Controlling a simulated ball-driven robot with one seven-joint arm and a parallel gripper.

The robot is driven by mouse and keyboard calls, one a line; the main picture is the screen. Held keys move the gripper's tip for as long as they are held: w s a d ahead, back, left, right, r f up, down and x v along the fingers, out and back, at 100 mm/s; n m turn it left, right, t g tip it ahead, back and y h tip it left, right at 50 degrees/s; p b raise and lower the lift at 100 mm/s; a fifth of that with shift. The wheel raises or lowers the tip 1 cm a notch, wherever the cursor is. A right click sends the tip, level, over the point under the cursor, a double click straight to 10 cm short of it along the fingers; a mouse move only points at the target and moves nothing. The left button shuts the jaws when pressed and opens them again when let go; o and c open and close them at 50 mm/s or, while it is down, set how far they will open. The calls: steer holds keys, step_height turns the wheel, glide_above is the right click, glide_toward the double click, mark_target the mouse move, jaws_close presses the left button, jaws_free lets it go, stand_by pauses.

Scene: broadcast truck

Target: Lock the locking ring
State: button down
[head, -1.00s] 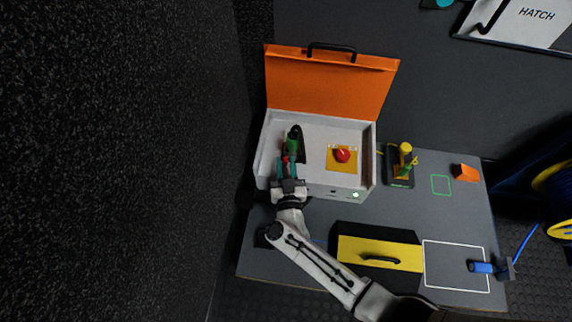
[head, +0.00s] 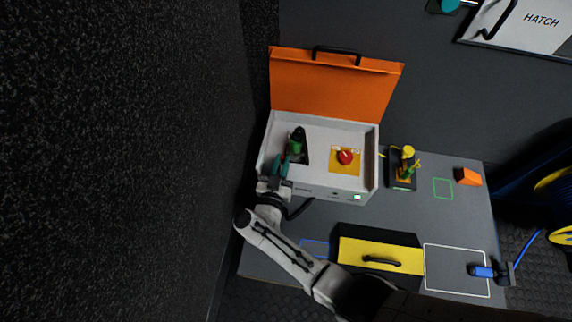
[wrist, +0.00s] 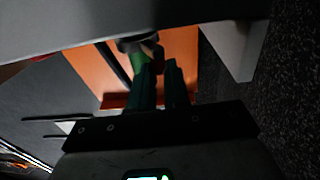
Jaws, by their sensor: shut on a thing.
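A dark upright fitting with a green ring around it, which I take for the locking ring (head: 296,147), stands in the left part of the open grey case (head: 325,192). A small red mark shows beside it. My gripper (head: 284,160) reaches over the front wall of the case from the front left, its teal fingers at the near side of the fitting. In the wrist view, the green ring (wrist: 137,62) is at the fingertips (wrist: 160,66). The fingers are close together on a dark part beside the green; the exact contact is partly hidden.
The orange lid (head: 335,85) stands open behind. A red button (head: 345,157) on a yellow plate is to the right in the case. A yellow-fronted box (head: 380,254) is in front, and a stand with a yellow knob (head: 407,153) is at right. The dark wall closes off the left.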

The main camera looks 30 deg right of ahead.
steer(key=shift+w+a+f+m+g+h+b, duration=0.25)
steer(key=shift+w+m+g+h+b, duration=0.25)
steer(key=shift+m+g+h, duration=0.25)
steer(key=shift+w+r+m+g+h, duration=0.1)
steer(key=shift+r+m+g+h, duration=0.15)
steer(key=shift+g+h, duration=0.1)
steer(key=c, duration=1.1)
jaws_free()
steer(key=p+v, duration=0.1)
steer(key=v, duration=0.6)
steer(key=shift+a, duration=0.25)
steer(key=shift+s+f, duration=0.1)
steer(key=shift+s, duration=0.1)
